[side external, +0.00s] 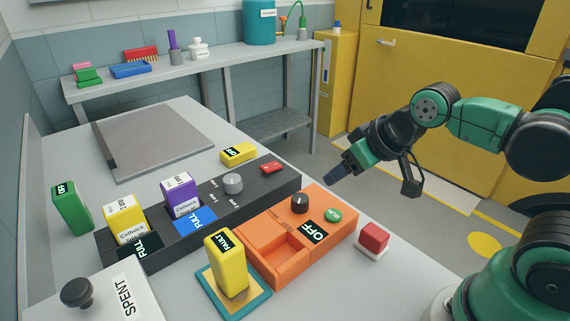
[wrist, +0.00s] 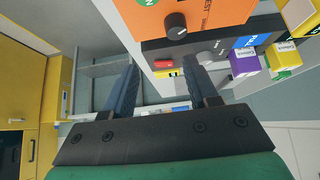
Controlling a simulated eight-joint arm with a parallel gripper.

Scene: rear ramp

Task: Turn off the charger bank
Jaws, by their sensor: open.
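The charger bank (side external: 262,190) is a long dark unit on the table. A yellow battery (side external: 125,219) and a purple battery (side external: 180,194) stand in its bays, each beside a display reading FULL. It has a grey knob (side external: 233,184) and, at its far right end, a red switch (side external: 271,167). The red switch also shows in the wrist view (wrist: 163,64). My gripper (side external: 335,178) is open and empty, in the air right of the bank and above the orange unit's far end. In the wrist view my gripper's fingers (wrist: 160,75) stand apart.
An orange unit (side external: 262,241) with a black knob, green RUN button and OFF display sits in front of the bank. A yellow FAULT battery (side external: 227,262) stands on a teal-edged pad. A red button (side external: 374,236) is at right. A yellow OFF battery (side external: 238,153) lies behind the bank.

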